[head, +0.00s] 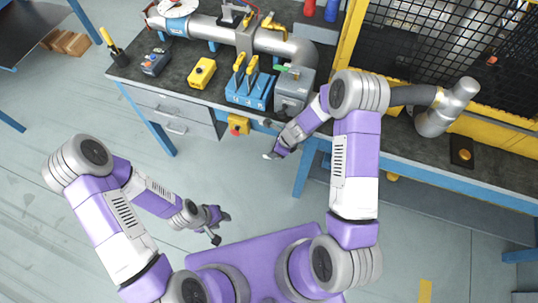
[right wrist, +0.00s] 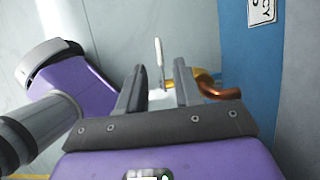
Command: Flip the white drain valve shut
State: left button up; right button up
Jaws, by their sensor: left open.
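In the right wrist view the white drain valve lever (right wrist: 160,54) stands roughly upright, on a brass valve body (right wrist: 204,78) with a copper pipe (right wrist: 220,92) at its right. My right gripper (right wrist: 159,68) is open, and the lever shows in the gap between its fingers. I cannot tell whether either finger touches it. In the head view my right gripper (head: 272,153) is low in front of the bench edge, and the valve is mostly hidden there. My left gripper (head: 221,227) is open and empty over the floor, away from the bench.
A blue bench leg (right wrist: 246,80) with a white label stands right of the valve. The bench top (head: 125,72) carries a yellow box (head: 202,72), a blue unit with yellow levers (head: 250,90) and a grey box (head: 294,88). A yellow switch box (head: 238,125) hangs at the front edge.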

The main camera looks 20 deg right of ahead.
jog(key=b+x, duration=0.2)
jog(key=x, duration=0.4)
jog(key=shift+f, duration=0.2)
grip_shut()
